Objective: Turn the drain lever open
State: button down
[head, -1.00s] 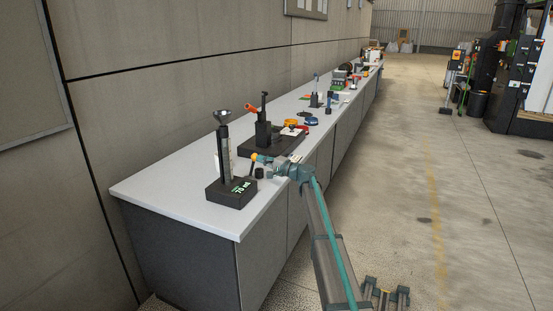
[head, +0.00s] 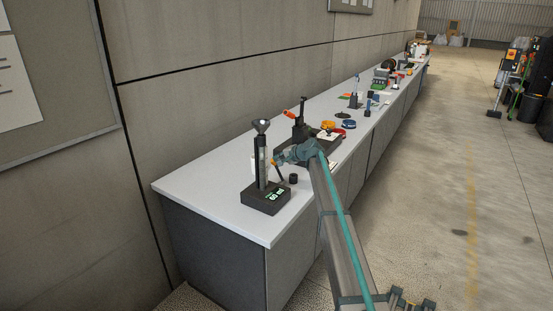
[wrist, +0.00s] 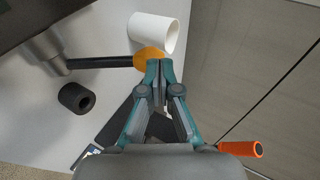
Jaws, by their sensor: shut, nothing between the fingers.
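The drain lever is a black rod (wrist: 102,62) with a yellow knob (wrist: 148,56), running from a grey metal fitting (wrist: 46,48) in the wrist view. In the head view my gripper (head: 279,158) is beside the column.
A white cylinder (wrist: 157,32) lies near the knob. A black cylinder (head: 293,178) stands beside the base. A dark stand with an orange handle (head: 289,113) is just behind my gripper. Several small items line the bench further back. The bench's front left corner (head: 230,220) is clear.

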jog(key=shift+w+a+f+b, duration=0.25)
jog(key=shift+w+a, duration=0.1)
jog(key=shift+a, duration=0.15)
jog(key=shift+w+a+f+b, duration=0.1)
jog(key=shift+w+a+b, duration=0.2)
jog(key=shift+a, duration=0.2)
jog(key=shift+r, duration=0.1)
